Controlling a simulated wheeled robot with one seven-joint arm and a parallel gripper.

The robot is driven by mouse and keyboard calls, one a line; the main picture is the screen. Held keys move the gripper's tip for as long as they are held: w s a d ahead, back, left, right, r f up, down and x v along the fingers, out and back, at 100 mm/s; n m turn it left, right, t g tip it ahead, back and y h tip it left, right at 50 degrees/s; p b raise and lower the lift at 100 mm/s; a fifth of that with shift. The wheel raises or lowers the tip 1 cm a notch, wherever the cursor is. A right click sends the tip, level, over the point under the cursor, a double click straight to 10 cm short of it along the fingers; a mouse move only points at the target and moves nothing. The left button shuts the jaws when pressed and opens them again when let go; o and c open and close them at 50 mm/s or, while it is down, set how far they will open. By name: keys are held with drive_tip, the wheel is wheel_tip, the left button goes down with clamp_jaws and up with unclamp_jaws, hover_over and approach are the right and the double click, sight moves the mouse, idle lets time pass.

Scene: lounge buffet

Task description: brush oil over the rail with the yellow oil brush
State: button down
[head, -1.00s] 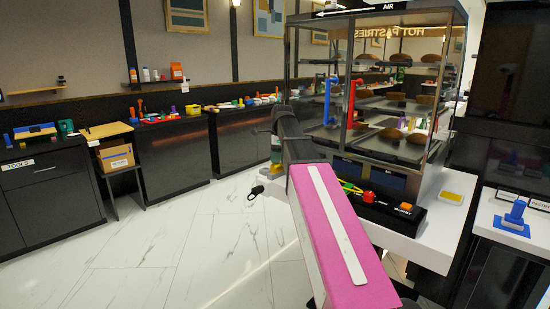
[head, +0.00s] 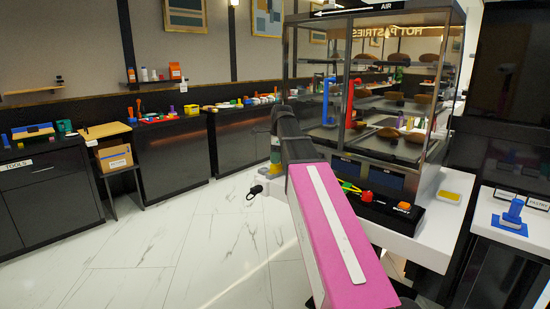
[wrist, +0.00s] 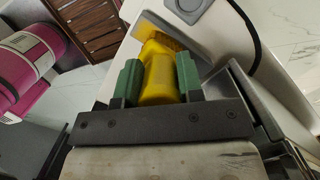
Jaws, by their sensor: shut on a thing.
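The yellow oil brush (wrist: 158,82) is in my gripper (wrist: 159,76), between its two green fingers in the wrist view. Its darker bristle end (wrist: 165,42) points away from the palm, over a pale surface. I cannot tell whether the bristles touch it. In the head view my arm hides most of the gripper area, beside the left side of the glass pastry cabinet (head: 372,14). I cannot make out clearly which part is the rail.
A blue tool (head: 513,212) stands at right. A black cable (wrist: 250,35) curves near the brush. Floor at left is clear.

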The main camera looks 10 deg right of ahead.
drive_tip(key=shift+w+a, duration=0.45)
drive_tip(key=shift+w, duration=0.2)
drive_tip(key=shift+s+d+r, duration=0.1)
drive_tip(key=shift+s+d, duration=0.2)
drive_tip(key=shift+s, duration=0.1)
drive_tip(key=shift+w+d, duration=0.45)
drive_tip(key=shift+d, duration=0.1)
